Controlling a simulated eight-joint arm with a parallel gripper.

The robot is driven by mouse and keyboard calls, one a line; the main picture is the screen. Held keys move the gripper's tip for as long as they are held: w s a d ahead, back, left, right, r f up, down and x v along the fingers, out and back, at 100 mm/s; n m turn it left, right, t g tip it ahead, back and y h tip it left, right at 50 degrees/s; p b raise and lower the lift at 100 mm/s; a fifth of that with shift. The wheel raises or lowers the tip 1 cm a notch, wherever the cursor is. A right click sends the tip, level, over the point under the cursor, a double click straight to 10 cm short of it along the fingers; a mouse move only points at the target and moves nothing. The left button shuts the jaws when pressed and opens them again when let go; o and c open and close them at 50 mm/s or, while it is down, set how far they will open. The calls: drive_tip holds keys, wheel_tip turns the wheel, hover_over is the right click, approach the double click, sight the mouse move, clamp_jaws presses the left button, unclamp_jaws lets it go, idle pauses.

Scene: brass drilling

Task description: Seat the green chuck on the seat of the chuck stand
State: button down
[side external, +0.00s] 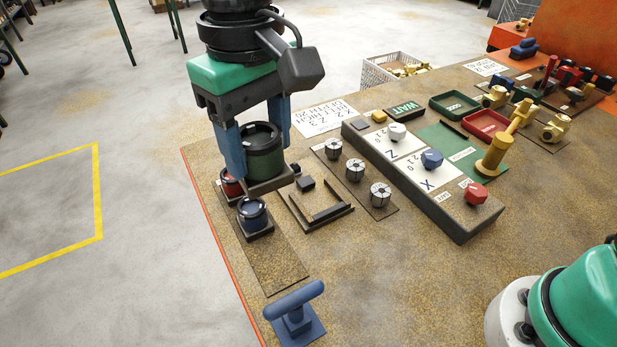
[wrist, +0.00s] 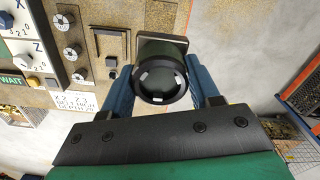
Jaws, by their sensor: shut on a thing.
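The green chuck (side external: 265,160), a short dark-green cylinder with a black top ring and a dark square base, is between the blue fingers of my gripper (side external: 257,145). My gripper is shut on it, and it looks upright. In the wrist view the chuck (wrist: 160,84) shows its round dark end between both fingers (wrist: 161,78). A low dark bracket-like frame (side external: 323,213) on the bench lies just right of the chuck; I cannot tell whether it is the chuck stand. The chuck hides part of the bench behind it, and whether its base touches anything is unclear.
A red chuck (side external: 230,186) and a blue chuck (side external: 253,213) stand close by on a dark strip (side external: 277,272). Several white-topped collets (side external: 355,170) stand to the right, before the control panel (side external: 425,178). A blue T-handled tool (side external: 296,310) stands at the front edge.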

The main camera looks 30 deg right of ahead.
drive_tip(key=shift+r, duration=0.5)
drive_tip(key=shift+w+d+r, duration=0.1)
drive_tip(key=shift+w, duration=0.1)
drive_tip(key=shift+w+d+f, duration=1.1)
drive_tip(key=shift+d+f, duration=0.7)
drive_tip(key=shift+f, duration=0.8)
drive_tip(key=shift+w+d+f, duration=1.1)
drive_tip(key=shift+d+f, duration=0.7)
drive_tip(key=shift+f, duration=0.75)
drive_tip(key=shift+w+d+f, duration=1.1)
drive_tip(key=shift+d+f, duration=0.7)
drive_tip(key=shift+f, duration=0.8)
drive_tip(key=shift+f, duration=1.4)
unclamp_jaws()
